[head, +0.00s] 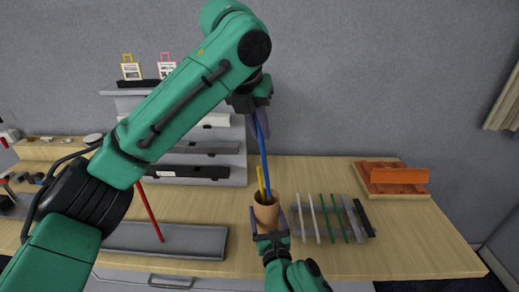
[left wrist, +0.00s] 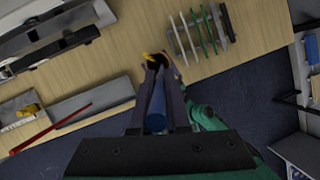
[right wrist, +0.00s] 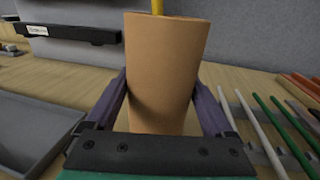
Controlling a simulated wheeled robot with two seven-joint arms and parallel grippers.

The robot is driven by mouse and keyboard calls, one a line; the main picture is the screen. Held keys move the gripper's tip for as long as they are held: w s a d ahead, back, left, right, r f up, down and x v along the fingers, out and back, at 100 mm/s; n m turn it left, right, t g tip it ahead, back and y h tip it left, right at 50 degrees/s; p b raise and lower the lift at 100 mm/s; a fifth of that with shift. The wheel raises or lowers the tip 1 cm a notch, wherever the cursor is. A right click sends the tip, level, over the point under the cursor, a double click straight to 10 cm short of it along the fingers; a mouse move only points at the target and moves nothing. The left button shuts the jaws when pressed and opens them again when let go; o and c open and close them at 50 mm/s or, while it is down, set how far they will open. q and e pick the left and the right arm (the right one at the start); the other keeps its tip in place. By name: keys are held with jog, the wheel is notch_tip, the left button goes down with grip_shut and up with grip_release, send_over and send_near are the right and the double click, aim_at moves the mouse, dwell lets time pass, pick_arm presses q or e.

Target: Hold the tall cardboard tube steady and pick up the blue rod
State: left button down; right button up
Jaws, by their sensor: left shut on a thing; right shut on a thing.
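The brown cardboard tube (head: 266,215) stands upright near the front of the table, and it fills the middle of the right wrist view (right wrist: 165,75). My right gripper (head: 268,226) is shut on it, one finger on each side. The blue rod (head: 263,155) hangs nearly upright from my left gripper (head: 259,122), which is shut on its upper part above the tube. The rod's lower end reaches the tube's mouth; how far inside it goes is hidden. In the left wrist view the blue rod (left wrist: 156,105) shows between the fingers. A yellow rod (head: 261,181) sticks out of the tube.
A rack (head: 335,222) with white and green rods stands right of the tube. An orange block (head: 395,176) on a board lies farther right. A grey tray (head: 190,241) and a red rod (head: 150,212) are at left. Grey shelves (head: 205,148) stand behind.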

jog(key=o, duration=1.1)
